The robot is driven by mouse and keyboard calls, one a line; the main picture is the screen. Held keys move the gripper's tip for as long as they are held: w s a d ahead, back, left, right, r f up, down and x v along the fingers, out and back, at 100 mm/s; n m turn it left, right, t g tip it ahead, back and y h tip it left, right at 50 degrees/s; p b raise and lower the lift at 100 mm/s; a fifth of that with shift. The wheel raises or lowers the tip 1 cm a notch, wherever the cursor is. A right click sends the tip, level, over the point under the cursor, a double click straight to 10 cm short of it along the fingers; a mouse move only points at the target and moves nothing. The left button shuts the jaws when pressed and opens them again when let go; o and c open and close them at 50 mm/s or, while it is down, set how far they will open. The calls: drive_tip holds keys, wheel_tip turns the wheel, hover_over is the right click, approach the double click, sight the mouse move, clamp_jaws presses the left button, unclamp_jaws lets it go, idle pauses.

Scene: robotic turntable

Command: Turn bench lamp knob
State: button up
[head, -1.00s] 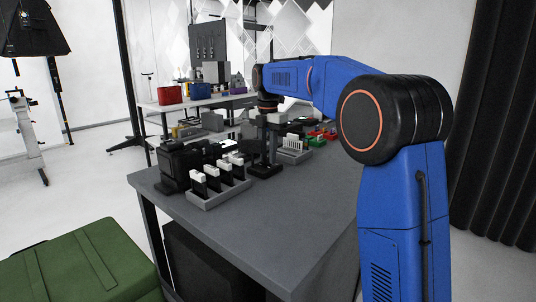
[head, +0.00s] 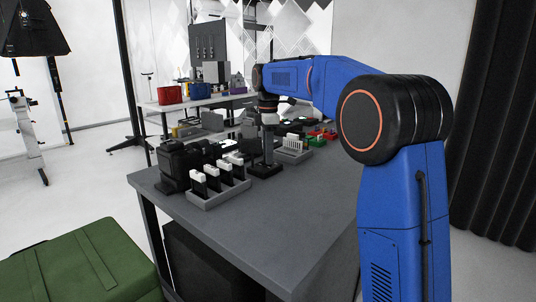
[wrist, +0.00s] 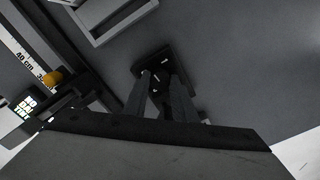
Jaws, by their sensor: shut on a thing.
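My gripper (head: 268,126) hangs at the end of the blue arm, over a dark stand (head: 264,168) on the grey bench. In the wrist view its two fingers (wrist: 159,80) reach down, shut on a small dark piece, which I take to be the bench lamp knob. The fingers hide most of it. Below it lies a dark square base (wrist: 181,64) with small pale marks. I cannot make out the knob's angle. No lamp head is clear near the gripper.
A grey tray (head: 222,198) with several black-and-white upright pieces stands left of the stand. A black device (head: 178,165) is behind it. Small trays (head: 291,152) lie to the right. The bench front (head: 270,222) is clear. A green case (head: 85,265) is at lower left.

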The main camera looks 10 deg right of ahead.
drive_tip(key=shift+m, duration=1.2)
drive_tip(key=o, duration=1)
drive_tip(key=shift+o, duration=0.2)
drive_tip(key=shift+r, duration=0.1)
wheel_tip(320, 180, up, 17)
drive_tip(key=shift+r, duration=0.15)
